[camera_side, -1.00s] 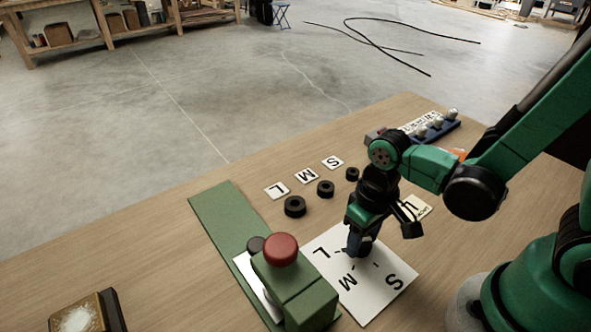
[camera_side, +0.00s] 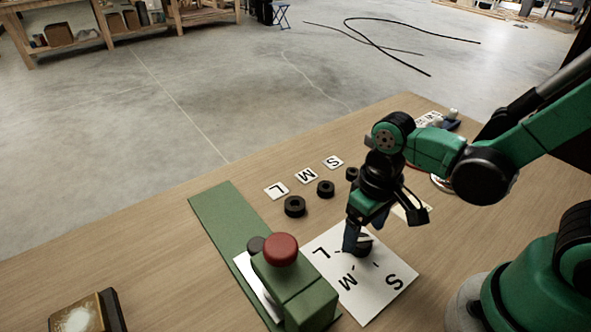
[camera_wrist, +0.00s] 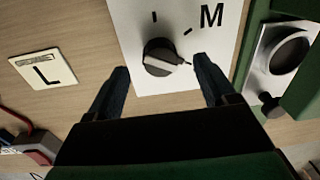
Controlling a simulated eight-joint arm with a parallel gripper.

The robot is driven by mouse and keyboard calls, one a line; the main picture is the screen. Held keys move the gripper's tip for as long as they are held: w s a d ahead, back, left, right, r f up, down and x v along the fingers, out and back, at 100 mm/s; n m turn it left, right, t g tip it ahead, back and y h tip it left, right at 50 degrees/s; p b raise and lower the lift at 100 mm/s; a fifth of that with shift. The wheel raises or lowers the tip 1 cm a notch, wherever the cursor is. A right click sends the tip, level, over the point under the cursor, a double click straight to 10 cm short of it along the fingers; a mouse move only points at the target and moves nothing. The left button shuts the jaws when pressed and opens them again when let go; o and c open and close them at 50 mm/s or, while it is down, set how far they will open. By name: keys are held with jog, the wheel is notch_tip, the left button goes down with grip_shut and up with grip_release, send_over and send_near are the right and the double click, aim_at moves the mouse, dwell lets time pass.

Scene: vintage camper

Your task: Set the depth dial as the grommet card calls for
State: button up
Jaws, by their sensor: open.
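The depth dial (camera_wrist: 163,57) is a black knob with a pale pointer line, on a white plate (camera_side: 384,299) lettered L, M and S. In the wrist view its pointer aims right, near a tick below the M tick; that tick's letter is hidden by a finger. My gripper (camera_wrist: 163,74) is open, its two dark blue fingers apart, one on either side of the dial. In the side view my gripper (camera_side: 362,236) is low over the dial and partly covers it. The grommet card (camera_wrist: 43,69) reads L; its upper line is too small to read.
A green press with a red knob (camera_side: 281,249) stands left of the plate. Black grommets (camera_side: 294,206) lie beside L, M and S tiles (camera_side: 307,176). A blue rack with white pieces (camera_side: 453,114) is at the back right.

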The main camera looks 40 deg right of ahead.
aim_at(364, 239)
jog(key=shift+d+r, duration=0.1)
jog(key=shift+r, duration=1.55)
jog(key=w+d+r+t, duration=0.4)
jog(key=r+t, duration=0.3)
jog(key=shift+d+r+m+h, duration=0.15)
jog(key=shift+d+m+h, duration=0.15)
jog(key=shift+w, duration=0.1)
